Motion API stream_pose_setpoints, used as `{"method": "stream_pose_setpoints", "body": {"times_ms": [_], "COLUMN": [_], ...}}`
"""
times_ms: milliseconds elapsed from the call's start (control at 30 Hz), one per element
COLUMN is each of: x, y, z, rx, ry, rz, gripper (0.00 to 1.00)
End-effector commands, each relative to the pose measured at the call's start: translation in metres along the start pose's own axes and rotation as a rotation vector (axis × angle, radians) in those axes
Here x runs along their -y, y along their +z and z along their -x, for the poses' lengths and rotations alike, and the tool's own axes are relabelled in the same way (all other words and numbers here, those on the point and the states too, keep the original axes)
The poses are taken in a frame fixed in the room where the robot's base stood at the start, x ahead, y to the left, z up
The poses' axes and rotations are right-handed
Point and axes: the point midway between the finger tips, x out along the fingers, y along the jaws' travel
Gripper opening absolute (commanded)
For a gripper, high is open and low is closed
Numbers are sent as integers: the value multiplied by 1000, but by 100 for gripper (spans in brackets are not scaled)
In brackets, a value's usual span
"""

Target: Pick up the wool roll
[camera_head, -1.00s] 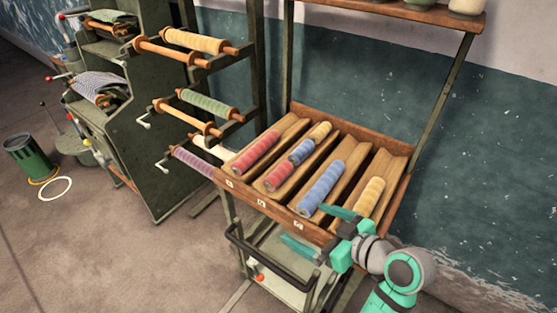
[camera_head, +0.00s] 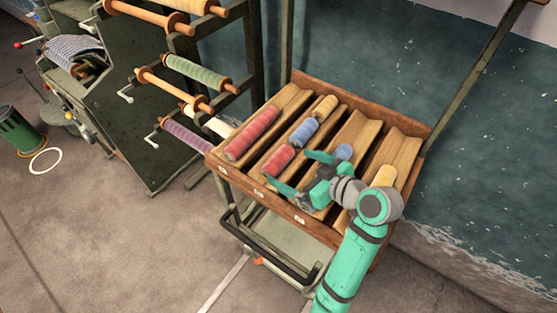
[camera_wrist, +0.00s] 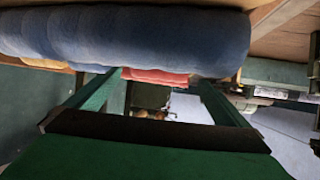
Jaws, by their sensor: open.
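Several wool rolls lie in the sloped channels of a wooden tray. The large blue roll (camera_head: 344,152) in the third channel is mostly hidden behind my gripper (camera_head: 298,173). My gripper is open, with its fingers pointing left over the tray. In the wrist view the blue roll (camera_wrist: 125,38) spans the top, close to my open fingers (camera_wrist: 155,88); whether they touch it I cannot tell. A long red roll (camera_head: 252,132) lies in the left channel. A shorter red roll (camera_head: 278,160), a small blue roll (camera_head: 304,131) and a small yellow roll (camera_head: 325,107) share the second. A yellow roll (camera_head: 383,178) lies in the right channel, partly hidden by my arm.
The wooden tray (camera_head: 408,124) has raised dividers and a front board, on a metal cart with a dark handle (camera_head: 268,250). A rack of spindles with a green roll (camera_head: 197,74) stands to the left. A wall closes the back. The floor at the lower left is clear.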

Motion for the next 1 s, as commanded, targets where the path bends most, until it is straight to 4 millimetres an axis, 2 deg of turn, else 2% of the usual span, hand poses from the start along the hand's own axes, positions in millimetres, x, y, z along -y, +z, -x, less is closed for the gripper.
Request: {"method": "stream_pose_setpoints", "body": {"times_ms": [167, 400, 500, 767, 833, 900, 1000], "x": [0, -1, -1, -1, -1, -2, -2], "y": [0, 1, 0, 0, 0, 0, 1], "z": [-13, -46, -54, -56, -56, -56, -55], "rx": [0, 1, 0, 0, 0, 0, 0], "ry": [-2, 1, 2, 3, 3, 4, 5], "rz": [0, -1, 0, 0, 0, -1, -1], "gripper": [100, 100, 100, 100, 88, 71, 70]}}
